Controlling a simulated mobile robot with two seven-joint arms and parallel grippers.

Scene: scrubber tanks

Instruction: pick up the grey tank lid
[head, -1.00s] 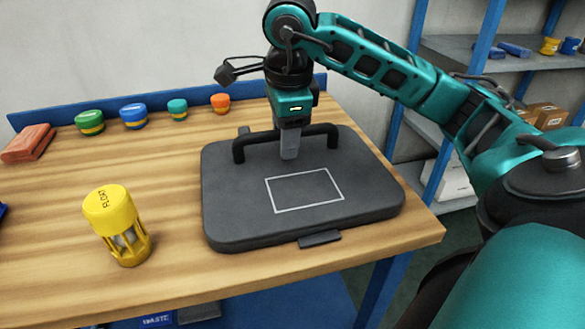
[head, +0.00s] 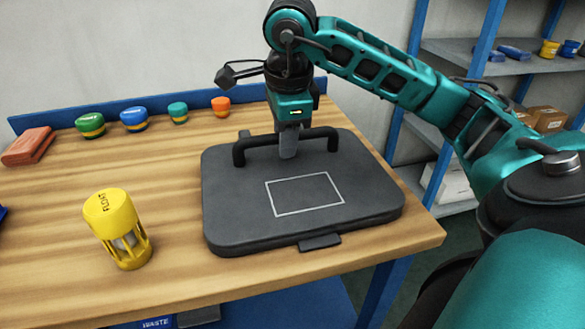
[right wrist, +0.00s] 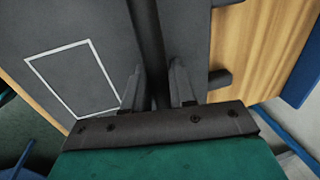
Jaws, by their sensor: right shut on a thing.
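The grey tank lid (head: 240,200) is a dark slab with rounded corners, a white outlined rectangle and a black bar handle (head: 318,134). It lies flat on or just above the wooden table; I cannot tell which. My right gripper (head: 288,150) points down and is shut on the lid's handle near its middle. In the right wrist view, the handle (right wrist: 147,40) runs between the two fingers (right wrist: 157,88), with the lid (right wrist: 60,25) behind it. My left gripper is not in view.
A yellow float (head: 112,225) stands on the wooden table (head: 60,260) left of the lid. Green, blue, teal and orange caps line the back edge, with a red-brown block (head: 28,147) at far left. A blue shelf unit (head: 465,55) stands behind on the right.

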